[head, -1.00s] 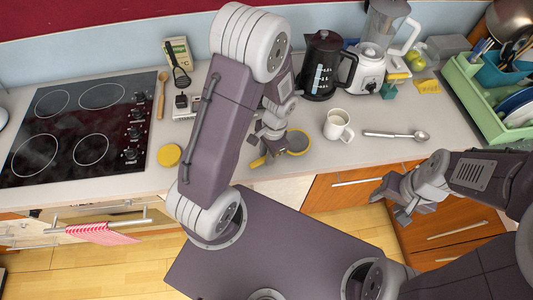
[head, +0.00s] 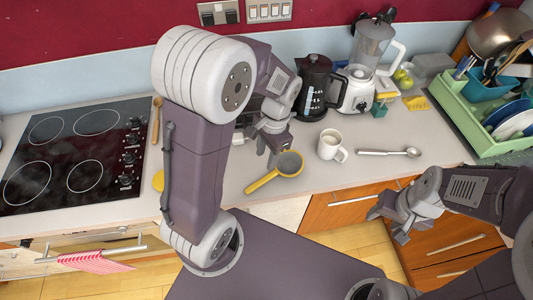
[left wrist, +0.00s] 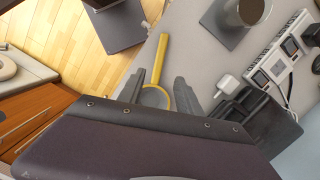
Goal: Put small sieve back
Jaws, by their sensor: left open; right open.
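The small sieve, with a yellow rim and handle and a grey mesh bowl (head: 289,163), lies on the counter near its front edge. Its handle points to the front left. My left gripper (head: 273,150) is open just behind and left of the bowl. In the left wrist view, the sieve's yellow handle (left wrist: 161,55) runs between the spread fingers of my left gripper (left wrist: 159,88). Its bowl is partly hidden by the gripper body. My right gripper (head: 383,218) is open and empty, in front of the counter's drawers.
A white mug (head: 330,147) and a spoon (head: 385,152) lie right of the sieve. A black kettle (head: 313,90) and a blender (head: 358,90) stand behind. A green dish rack (head: 462,108) is at the right. The stove (head: 75,155) is at the left.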

